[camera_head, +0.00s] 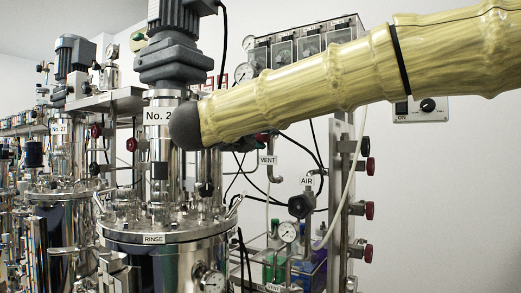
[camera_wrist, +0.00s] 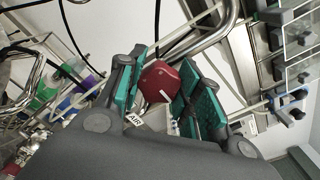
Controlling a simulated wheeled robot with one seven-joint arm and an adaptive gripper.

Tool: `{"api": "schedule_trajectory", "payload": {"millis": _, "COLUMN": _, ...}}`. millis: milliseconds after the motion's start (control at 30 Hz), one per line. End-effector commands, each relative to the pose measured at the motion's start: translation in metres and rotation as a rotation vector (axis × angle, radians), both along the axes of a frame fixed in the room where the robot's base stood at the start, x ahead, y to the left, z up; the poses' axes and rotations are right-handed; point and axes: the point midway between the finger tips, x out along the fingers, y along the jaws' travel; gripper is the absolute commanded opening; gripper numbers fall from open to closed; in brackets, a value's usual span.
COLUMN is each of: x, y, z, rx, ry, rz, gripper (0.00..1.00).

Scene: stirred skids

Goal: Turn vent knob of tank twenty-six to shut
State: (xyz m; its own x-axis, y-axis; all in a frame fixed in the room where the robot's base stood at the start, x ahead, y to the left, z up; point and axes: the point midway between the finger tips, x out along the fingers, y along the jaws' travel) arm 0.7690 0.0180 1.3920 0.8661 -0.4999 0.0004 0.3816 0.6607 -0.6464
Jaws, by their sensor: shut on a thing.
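In the wrist view a red knob (camera_wrist: 158,82) with a pale mark on its face sits between the green pads of my gripper (camera_wrist: 160,92). The pads are shut on it, one on each side. In the head view my yellow arm crosses the upper right and hides my gripper. A bit of red (camera_head: 263,138) shows just under the arm, above the VENT label (camera_head: 267,160). The tank (camera_head: 165,235) behind the arm's dark end bears a plate (camera_head: 157,115) reading "No. 2", its last digit covered. Whether the knob is fully turned cannot be told.
An AIR label (camera_head: 307,181) stands above a black knob (camera_head: 301,205), with a gauge (camera_head: 288,232) below. Several red knobs line the right post (camera_head: 336,215). Tank 27 (camera_head: 60,200) stands at the left. Loose hoses and cables hang close under my arm. The right wall is mostly clear.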

Motion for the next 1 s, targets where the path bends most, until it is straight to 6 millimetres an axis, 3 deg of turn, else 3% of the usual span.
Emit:
{"api": "schedule_trajectory", "payload": {"millis": 33, "x": 0.0002, "y": 0.0, "z": -0.007, "rx": 0.018, "ry": -0.008, "rz": -0.001, "gripper": 0.11}}
{"api": "schedule_trajectory", "payload": {"millis": 900, "x": 0.0, "y": 0.0005, "z": -0.0009, "rx": 0.108, "ry": -0.06, "rz": 0.001, "gripper": 0.11}}
{"api": "schedule_trajectory", "payload": {"millis": 933, "x": 0.0001, "y": 0.0005, "z": -0.0008, "rx": 0.108, "ry": -0.06, "rz": 0.001, "gripper": 0.4}}
{"api": "schedule_trajectory", "payload": {"millis": 1000, "x": 0.0, "y": 0.0005, "z": -0.0007, "rx": 0.108, "ry": -0.06, "rz": 0.001, "gripper": 0.53}}
